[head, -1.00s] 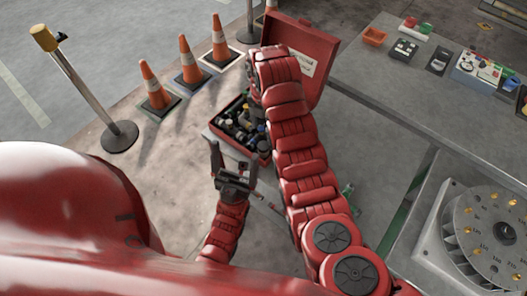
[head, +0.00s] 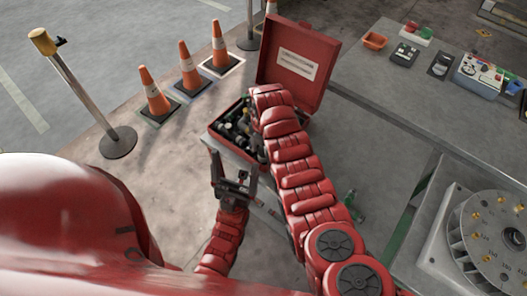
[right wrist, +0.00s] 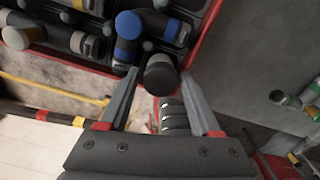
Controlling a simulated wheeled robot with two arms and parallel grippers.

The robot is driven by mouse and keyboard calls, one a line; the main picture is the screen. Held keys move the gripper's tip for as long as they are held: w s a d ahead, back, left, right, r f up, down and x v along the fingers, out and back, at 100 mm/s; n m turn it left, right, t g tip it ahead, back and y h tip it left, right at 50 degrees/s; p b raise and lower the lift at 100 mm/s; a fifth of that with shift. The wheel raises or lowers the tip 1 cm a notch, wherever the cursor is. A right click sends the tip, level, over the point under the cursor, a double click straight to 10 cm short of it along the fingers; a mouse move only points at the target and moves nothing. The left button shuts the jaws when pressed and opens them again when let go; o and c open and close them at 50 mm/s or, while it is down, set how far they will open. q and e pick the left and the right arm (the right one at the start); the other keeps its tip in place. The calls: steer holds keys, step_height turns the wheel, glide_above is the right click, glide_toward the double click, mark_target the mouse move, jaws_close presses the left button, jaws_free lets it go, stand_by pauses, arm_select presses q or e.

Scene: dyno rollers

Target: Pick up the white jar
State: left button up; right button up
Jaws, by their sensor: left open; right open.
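I cannot single out the white jar with certainty; a pale round top (right wrist: 18,38) shows at the far left there. My right gripper (right wrist: 160,74) is open over the case edge, with a black-capped container (right wrist: 160,76) in line between its fingertips; whether it touches is unclear. In the head view my right arm hides that gripper. My left gripper (head: 234,163) is open and empty, in front of the case.
Several orange cones (head: 188,68) stand behind and left of the case. A post (head: 80,95) stands at the left. A grey table (head: 385,95) with small bins and devices lies to the right, with a round numbered dial (head: 495,232) nearer.

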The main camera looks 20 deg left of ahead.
steer(key=shift+f, duration=0.25)
jaws_close()
steer(key=shift+r, duration=0.1)
stand_by(0.3)
